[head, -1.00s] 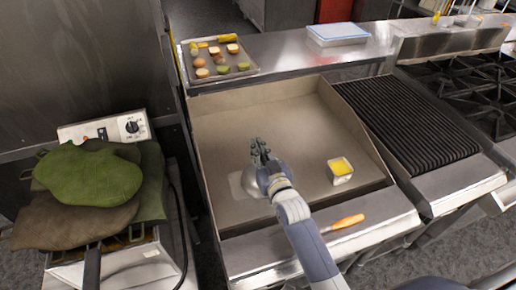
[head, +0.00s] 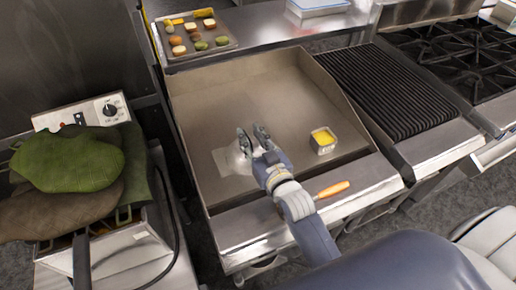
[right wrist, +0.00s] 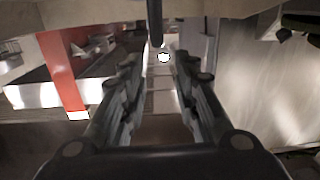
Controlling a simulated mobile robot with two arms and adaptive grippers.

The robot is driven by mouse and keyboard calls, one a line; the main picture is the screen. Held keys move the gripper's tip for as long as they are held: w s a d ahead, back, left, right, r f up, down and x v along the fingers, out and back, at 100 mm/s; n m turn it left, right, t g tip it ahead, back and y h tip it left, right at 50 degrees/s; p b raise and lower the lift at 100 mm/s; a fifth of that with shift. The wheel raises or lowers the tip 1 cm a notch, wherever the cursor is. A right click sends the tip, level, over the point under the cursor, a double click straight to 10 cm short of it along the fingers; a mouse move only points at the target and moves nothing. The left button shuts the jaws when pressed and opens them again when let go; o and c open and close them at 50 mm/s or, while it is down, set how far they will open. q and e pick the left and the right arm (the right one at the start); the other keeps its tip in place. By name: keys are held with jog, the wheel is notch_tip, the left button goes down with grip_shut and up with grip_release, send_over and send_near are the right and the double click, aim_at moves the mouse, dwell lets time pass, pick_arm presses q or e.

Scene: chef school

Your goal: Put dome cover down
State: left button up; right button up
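A shiny, pale silver shape that looks like the dome cover (head: 235,161) rests on the griddle surface (head: 275,95) in the head view. It lies just below and left of the right gripper's fingertips, and its outline is hard to make out; the gripper partly hides it. My right gripper (head: 253,136) is open, with its two fingers spread apart over the griddle and nothing seen between them. In the right wrist view its fingers (right wrist: 165,88) also stand apart. I do not see my left gripper.
A small container of yellow stuff (head: 323,140) stands right of the gripper. An orange-handled tool (head: 331,190) lies on the griddle's front ledge. A food tray (head: 212,49) sits on the back shelf. The griddle's far part is clear. Green and brown cloths (head: 70,160) lie at left.

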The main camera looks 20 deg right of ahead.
jog(key=shift+s+d+r+b, duration=0.1)
jog(key=shift+s+b, duration=0.05)
jog(key=shift+s, duration=1)
jog(key=shift+s+d+r+b, duration=0.1)
jog(key=shift+s+b, duration=0.05)
jog(key=shift+s, duration=0.95)
jog(key=shift+f, duration=0.1)
